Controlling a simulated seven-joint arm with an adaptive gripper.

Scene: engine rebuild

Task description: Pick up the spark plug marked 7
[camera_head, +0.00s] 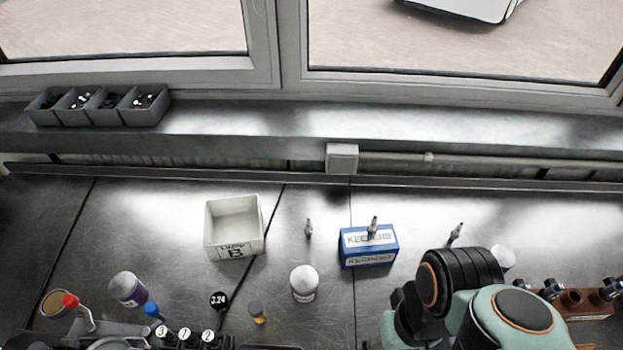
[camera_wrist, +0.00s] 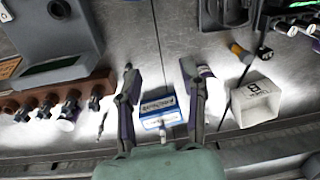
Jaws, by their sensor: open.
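Three spark plugs show apart from the rack in the head view. One plug (camera_head: 308,228) is upright on the bench right of the white box. One plug (camera_head: 373,226) is on the blue KEEPERS box (camera_head: 369,258).
A white box marked B (camera_head: 234,228) stands left of the plugs. A white-capped bottle (camera_head: 304,284) is in front. A brown rack (camera_wrist: 52,92) with several plugs is at the left of the wrist view. Grey bins (camera_head: 100,106) sit on the sill.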

